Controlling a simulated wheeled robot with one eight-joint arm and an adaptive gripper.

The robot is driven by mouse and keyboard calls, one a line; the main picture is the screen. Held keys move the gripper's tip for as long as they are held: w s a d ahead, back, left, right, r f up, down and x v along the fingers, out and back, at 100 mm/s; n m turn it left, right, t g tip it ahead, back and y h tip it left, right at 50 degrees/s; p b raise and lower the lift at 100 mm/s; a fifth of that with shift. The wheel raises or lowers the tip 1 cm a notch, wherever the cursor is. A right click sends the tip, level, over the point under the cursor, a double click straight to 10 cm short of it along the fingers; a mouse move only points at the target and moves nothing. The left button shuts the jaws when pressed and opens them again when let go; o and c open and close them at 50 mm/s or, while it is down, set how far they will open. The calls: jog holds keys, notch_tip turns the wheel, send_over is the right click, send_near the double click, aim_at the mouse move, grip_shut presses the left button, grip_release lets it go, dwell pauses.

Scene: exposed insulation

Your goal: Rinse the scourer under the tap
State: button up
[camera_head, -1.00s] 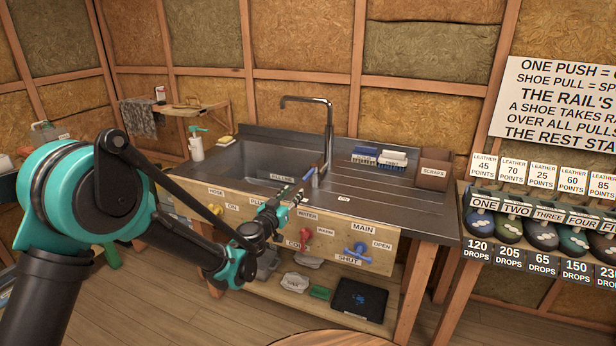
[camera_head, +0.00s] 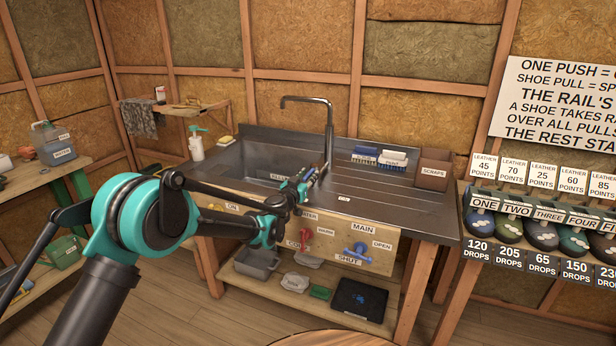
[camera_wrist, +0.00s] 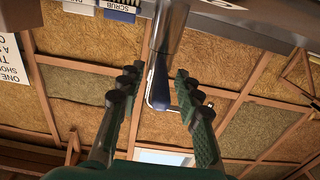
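The tap (camera_head: 328,130) rises behind the steel sink (camera_head: 262,158), its spout pointing left over the basin; I see no water running from it. A blue lever on the tap (camera_wrist: 159,88) shows in the wrist view between the fingers of my gripper (camera_wrist: 158,84). The fingers are apart, with gaps on both sides of the lever. In the head view my gripper (camera_head: 308,180) is at the tap's foot and partly hides it. A small yellow pad (camera_head: 225,141) lies on the sink's back left corner; I cannot tell whether it is the scourer.
Brushes (camera_head: 392,158) and a scraps box (camera_head: 433,167) are on the right drainer. The front panel has a blue main valve (camera_head: 357,252) and a red one (camera_head: 304,238). A green block (camera_head: 319,292) lies on the shelf below.

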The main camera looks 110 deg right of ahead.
grip_shut()
dwell(0.3)
jog(key=shift+s, duration=0.1)
jog(key=shift+s+a+n+t+h, duration=0.15)
jog(key=shift+a+n+t+h, duration=0.05)
jog(key=shift+n+t+h, duration=0.1)
jog(key=shift+s+a+n+t+h, duration=0.15)
jog(key=shift+s+n+t+h, duration=0.05)
jog(key=shift+n+t+h, duration=0.4)
jog(key=shift+s+a+n+t+h, duration=0.1)
jog(key=shift+s+n+t+h, duration=0.2)
jog(key=shift+t, duration=0.4)
jog(key=shift+w, duration=0.1)
grip_release()
